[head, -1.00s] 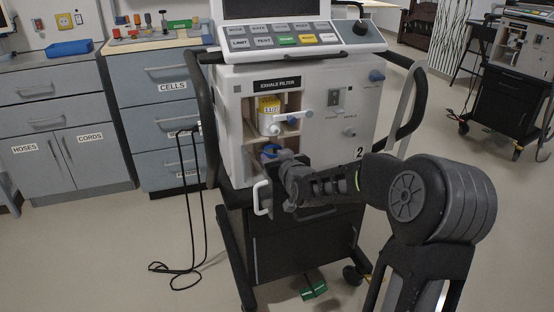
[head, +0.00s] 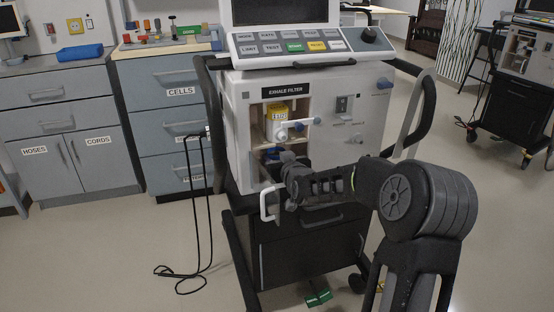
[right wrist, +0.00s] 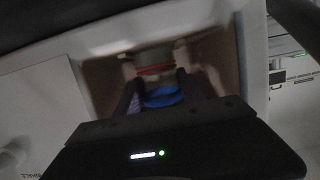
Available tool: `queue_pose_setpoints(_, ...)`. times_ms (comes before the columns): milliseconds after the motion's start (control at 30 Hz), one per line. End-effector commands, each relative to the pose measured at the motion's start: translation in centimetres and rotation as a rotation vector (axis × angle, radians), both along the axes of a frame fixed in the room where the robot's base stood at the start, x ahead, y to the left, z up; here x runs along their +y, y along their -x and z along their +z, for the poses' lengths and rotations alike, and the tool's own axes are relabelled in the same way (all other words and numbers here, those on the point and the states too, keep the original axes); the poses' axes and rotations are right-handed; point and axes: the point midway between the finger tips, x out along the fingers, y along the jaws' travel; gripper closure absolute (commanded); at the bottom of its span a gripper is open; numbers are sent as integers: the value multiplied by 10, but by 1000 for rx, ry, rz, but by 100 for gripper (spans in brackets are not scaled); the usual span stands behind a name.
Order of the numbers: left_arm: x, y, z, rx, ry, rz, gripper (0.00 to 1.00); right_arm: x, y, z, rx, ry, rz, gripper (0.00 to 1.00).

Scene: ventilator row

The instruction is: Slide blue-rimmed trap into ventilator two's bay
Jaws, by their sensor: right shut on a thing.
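The ventilator marked 2 (head: 345,150) stands ahead, with an open bay (head: 258,130) under its EXHALE FILTER label. A yellow-labelled filter (head: 277,118) sits in the upper part of the bay. The blue-rimmed trap (head: 271,156) is in the lower part of the bay, mostly hidden by my right gripper (head: 284,166). In the right wrist view, my right gripper (right wrist: 160,98) is shut on the trap; its blue rim (right wrist: 163,97) shows between the fingers. A red ring (right wrist: 155,70) shows just beyond the rim. I cannot tell whether the trap is fully seated. My left gripper is not in view.
A white handle (head: 267,204) sticks out at the ventilator's lower left. Black cords (head: 196,230) hang to the floor on the left. Grey cabinets (head: 75,140) stand behind left. A green object (head: 318,298) lies on the floor near the ventilator's base.

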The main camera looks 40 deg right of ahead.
Motion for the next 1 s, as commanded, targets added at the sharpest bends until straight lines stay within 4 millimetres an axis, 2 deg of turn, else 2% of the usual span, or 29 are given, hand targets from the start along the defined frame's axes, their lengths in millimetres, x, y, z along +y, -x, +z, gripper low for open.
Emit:
queue_pose_setpoints(967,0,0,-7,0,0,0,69,0,0,-3,0,0,0,93)
queue_pose_setpoints(1000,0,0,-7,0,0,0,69,0,0,-3,0,0,0,50)
